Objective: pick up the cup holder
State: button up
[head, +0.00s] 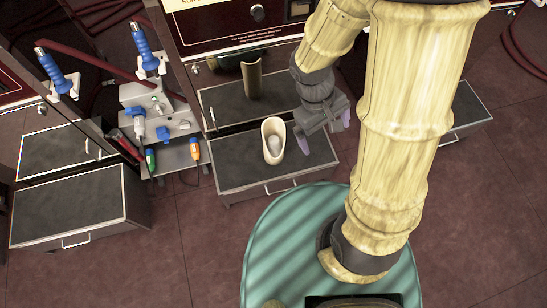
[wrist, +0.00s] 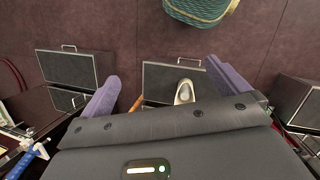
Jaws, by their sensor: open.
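The cup holder (head: 273,140) is a tall cream cup-like shell with a raised back and a pale rounded form inside. It stands upright on the dark top of a low drawer unit (head: 228,178). My gripper (head: 325,132) is open and empty, to the right of the holder in the head view and apart from it. In the wrist view the holder (wrist: 184,92) shows between the purple fingers (wrist: 167,82), nearer the right one. Its lower end there is partly hidden by the gripper body.
A similar shape (head: 252,78) behind the holder looks like its reflection in the glossy cabinet. A grey stand with blue, green and orange nozzles (head: 160,125) is to the left. Another low drawer unit (head: 80,205) stands at far left. Floor between the units is clear.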

notch_tip(320, 180, down, 13)
jog(key=a+n+h+b, duration=0.1)
jog(key=n+h+b, duration=0.35)
jog(key=b, duration=0.45)
jog(key=n+t+b, duration=1.7)
jog(key=n+b, duration=0.3)
jog(key=b, duration=0.7)
send_near(272, 149)
jog(key=a+v, duration=0.1)
jog(key=v, duration=0.4)
jog(key=shift+w+d+f+m+h+p, duration=0.25)
jog(key=shift+w+d+f+h+p, duration=0.1)
jog(key=shift+f, duration=0.1)
jog(key=b+x, duration=0.6)
jog(key=x, duration=0.5)
jog(key=shift+w+d, duration=0.1)
jog(key=shift+w, duration=0.15)
jog(key=shift+w+d+r, duration=0.15)
jog(key=shift+w, duration=0.1)
